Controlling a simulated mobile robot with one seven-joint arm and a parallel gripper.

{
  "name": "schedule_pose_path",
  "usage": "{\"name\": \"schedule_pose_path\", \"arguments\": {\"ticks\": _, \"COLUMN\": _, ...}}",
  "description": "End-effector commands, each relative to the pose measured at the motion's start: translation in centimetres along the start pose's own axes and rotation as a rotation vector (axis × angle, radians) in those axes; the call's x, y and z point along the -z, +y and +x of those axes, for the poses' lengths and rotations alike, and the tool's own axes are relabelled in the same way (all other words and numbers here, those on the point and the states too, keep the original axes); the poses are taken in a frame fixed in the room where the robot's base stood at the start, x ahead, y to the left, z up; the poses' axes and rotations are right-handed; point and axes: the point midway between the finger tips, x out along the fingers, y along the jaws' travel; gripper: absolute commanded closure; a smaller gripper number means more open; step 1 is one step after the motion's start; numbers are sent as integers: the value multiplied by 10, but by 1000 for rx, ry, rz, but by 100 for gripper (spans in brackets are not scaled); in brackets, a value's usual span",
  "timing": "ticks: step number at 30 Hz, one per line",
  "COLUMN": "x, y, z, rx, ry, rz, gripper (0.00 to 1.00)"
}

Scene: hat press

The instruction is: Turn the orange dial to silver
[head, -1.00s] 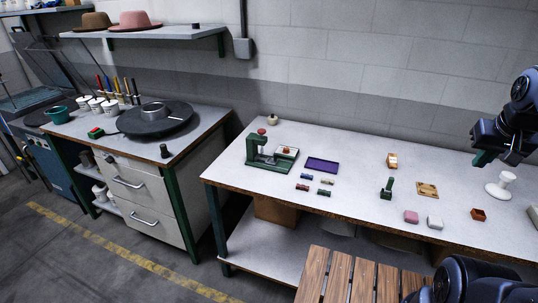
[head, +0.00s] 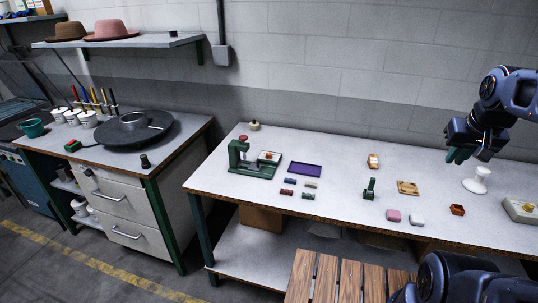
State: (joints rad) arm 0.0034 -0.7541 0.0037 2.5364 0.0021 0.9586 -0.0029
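A green press (head: 240,160) stands on the long grey table, with a small orange piece (head: 268,155) on its white plate. A pale block (head: 522,210) with a small yellowish part on top lies at the right edge, partly cut off. I cannot tell which of these, if either, is the orange dial, and no silver mark can be made out. My gripper (head: 460,154) hangs above the table's back right, near a white stand (head: 477,180) and far from the press. It touches nothing visible. Its green fingertips are too small to judge their gap.
A slatted wooden top (head: 325,280) stands in front. A second bench (head: 185,150) at left carries a dark round plate (head: 134,129).

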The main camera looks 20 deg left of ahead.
Motion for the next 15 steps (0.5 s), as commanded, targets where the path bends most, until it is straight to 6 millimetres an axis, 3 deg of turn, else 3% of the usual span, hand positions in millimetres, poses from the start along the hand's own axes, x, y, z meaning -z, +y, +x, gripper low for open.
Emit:
{"name": "schedule_pose_path", "arguments": {"ticks": 1, "x": 2, "y": -1, "z": 0, "rx": 1, "ry": -1, "rz": -5, "gripper": 78}}
{"name": "schedule_pose_path", "arguments": {"ticks": 5, "x": 18, "y": -6, "z": -1, "rx": 4, "ry": -12, "rz": -48, "gripper": 53}}
{"name": "schedule_pose_path", "arguments": {"ticks": 15, "x": 105, "y": -46, "z": 3, "rx": 27, "ry": -62, "rz": -300, "gripper": 53}}
